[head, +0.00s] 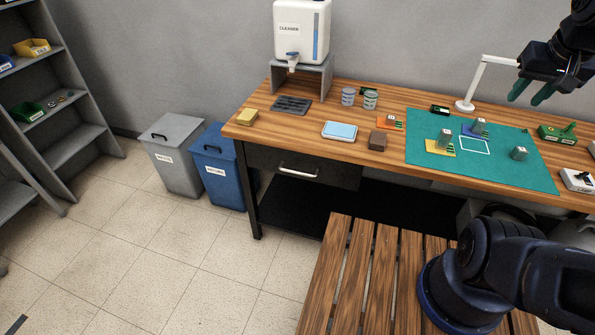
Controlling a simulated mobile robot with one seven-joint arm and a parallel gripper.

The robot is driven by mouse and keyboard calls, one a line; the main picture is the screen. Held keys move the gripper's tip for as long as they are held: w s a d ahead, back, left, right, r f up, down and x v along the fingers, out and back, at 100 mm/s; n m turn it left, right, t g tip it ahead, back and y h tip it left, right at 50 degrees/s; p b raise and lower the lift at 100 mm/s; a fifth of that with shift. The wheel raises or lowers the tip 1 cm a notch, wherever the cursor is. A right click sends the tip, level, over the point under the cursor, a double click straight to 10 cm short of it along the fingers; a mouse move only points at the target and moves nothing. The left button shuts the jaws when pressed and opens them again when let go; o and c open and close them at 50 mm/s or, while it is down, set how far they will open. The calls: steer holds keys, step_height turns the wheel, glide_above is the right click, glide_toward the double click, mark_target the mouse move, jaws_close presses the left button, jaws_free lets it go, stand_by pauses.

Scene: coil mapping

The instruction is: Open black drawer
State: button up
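The black drawer (335,172) is set under the left part of the wooden workbench (400,153). Its front looks flush and shut, with a light bar handle (298,171) across it. My gripper (527,93) is at the upper right, above the right part of the bench and well away from the drawer. Two dark green fingertips point down, with a narrow gap showing between them. Nothing shows between the fingers. The rest of my arm leaves the picture at the right.
A slatted wooden platform (340,265) stands before the bench, near the drawer. Blue (222,190) and grey (172,158) bins stand left. A cleanser dispenser (302,32), lamp (483,75) and green mat (520,178) with small parts are on the bench. Floor left of the platform is clear.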

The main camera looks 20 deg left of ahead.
steer(key=w+a+r+n+g+h, duration=0.2)
steer(key=w+a+n+h, duration=0.25)
steer(key=w+a, duration=0.65)
steer(key=w+a+n+t+h, duration=0.1)
steer(key=w+a+n+t, duration=0.15)
steer(key=a, duration=0.45)
steer(key=w+a+n+t+h, duration=0.1)
steer(key=w+a+n+h, duration=0.15)
steer(key=a, duration=0.55)
steer(key=s+a+f+n+t+y, duration=0.15)
steer(key=s+a+t, duration=0.3)
steer(key=a, duration=1.15)
steer(key=s+a+f+n+t, duration=0.1)
steer(key=s+a+n+t, duration=0.4)
steer(key=a, duration=1.2)
steer(key=m+g, duration=0.1)
steer(key=m, duration=0.1)
glide_toward(295, 172)
steer(key=x, duration=1)
steer(key=shift+w+f, duration=0.25)
steer(key=shift+w, duration=0.1)
steer(key=shift+c, duration=0.2)
jaws_close()
